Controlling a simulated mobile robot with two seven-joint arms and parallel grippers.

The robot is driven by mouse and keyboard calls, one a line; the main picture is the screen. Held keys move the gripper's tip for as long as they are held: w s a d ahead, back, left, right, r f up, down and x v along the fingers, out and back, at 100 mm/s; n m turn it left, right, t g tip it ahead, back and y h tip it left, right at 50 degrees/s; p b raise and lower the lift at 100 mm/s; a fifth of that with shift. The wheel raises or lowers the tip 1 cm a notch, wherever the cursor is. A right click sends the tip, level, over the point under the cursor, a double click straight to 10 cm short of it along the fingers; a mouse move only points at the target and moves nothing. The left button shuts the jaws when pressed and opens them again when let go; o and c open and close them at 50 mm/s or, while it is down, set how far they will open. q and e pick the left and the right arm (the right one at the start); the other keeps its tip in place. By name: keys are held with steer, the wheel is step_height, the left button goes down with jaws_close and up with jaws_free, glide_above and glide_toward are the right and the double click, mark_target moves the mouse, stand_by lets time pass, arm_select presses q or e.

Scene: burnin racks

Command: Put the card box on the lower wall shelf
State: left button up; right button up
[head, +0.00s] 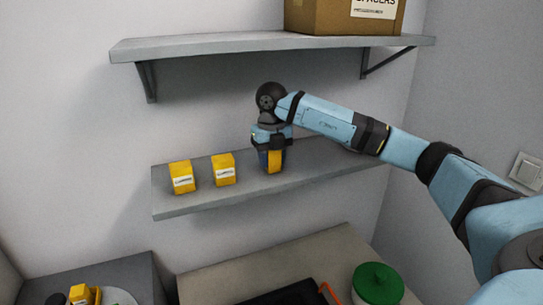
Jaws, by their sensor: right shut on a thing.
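The lower wall shelf (325,172) is a grey board on the back wall. Two yellow boxes with white labels stand on it, one at the left (182,178) and one nearer the middle (223,170). My right gripper (270,160) points down over the shelf, to the right of these boxes. It is shut on a yellow box (275,162), mostly hidden by the fingers. The held box is upright at the shelf's surface; I cannot tell if it touches. My left gripper is out of view.
An upper shelf (215,45) with a brown carton (335,16) runs above my right wrist. Below are a worktop (210,285) with a green-lidded container (377,285) and a dark tray, and a grey surface (125,275) at left. The lower shelf's right end looks clear.

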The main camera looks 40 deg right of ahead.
steer(key=shift+a+f, duration=0.1)
steer(key=shift+f, duration=0.1)
steer(key=o, duration=0.9)
steer(key=shift+r, duration=0.1)
steer(key=shift+r, duration=0.3)
step_height(320, 180, up, 6)
steer(key=shift+r+b, duration=0.1)
steer(key=shift+b, duration=0.65)
steer(key=shift+r, duration=0.5)
steer(key=shift+f, duration=0.15)
